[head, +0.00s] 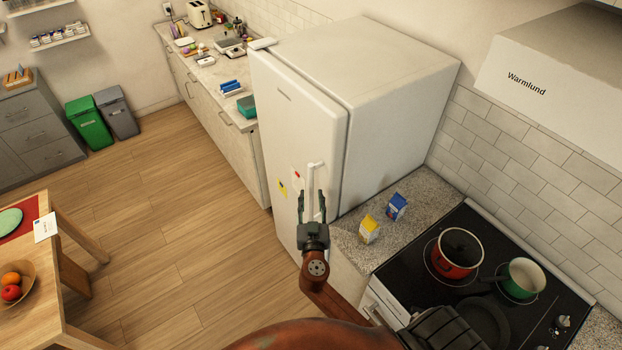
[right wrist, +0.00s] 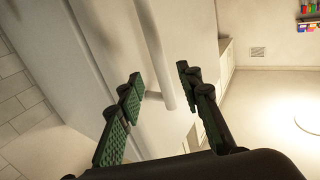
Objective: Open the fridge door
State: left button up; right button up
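The white fridge (head: 385,80) stands against the back wall, and its front door (head: 295,115) looks closed. A white vertical bar handle (head: 312,178) is on the door, near its right edge. My right gripper (head: 313,198) is open in front of the lower part of the handle, with a finger on each side of it. In the right wrist view the handle (right wrist: 157,55) runs down to between the open fingertips (right wrist: 160,85), with a gap on both sides; no contact is visible. My left gripper is not in view.
A counter with a yellow carton (head: 369,229) and a blue carton (head: 396,207) lies right of the fridge. The stove holds a red pot (head: 455,262) and a green pot (head: 522,278). A wooden table (head: 75,255) stands at left. The floor (head: 170,215) before the fridge is clear.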

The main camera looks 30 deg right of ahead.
aim_at(311, 184)
jog(key=p+x, duration=0.2)
jog(key=x, duration=0.4)
jog(key=shift+w+d+r, duration=0.1)
jog(key=shift+w, duration=0.05)
jog(key=shift+w+d+p, duration=0.25)
jog(key=shift+w+p, duration=0.05)
jog(key=shift+w, duration=0.15)
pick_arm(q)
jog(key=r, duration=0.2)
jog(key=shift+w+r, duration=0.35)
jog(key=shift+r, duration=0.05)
pick_arm(e)
jog(key=shift+c, duration=0.6)
grip_shut()
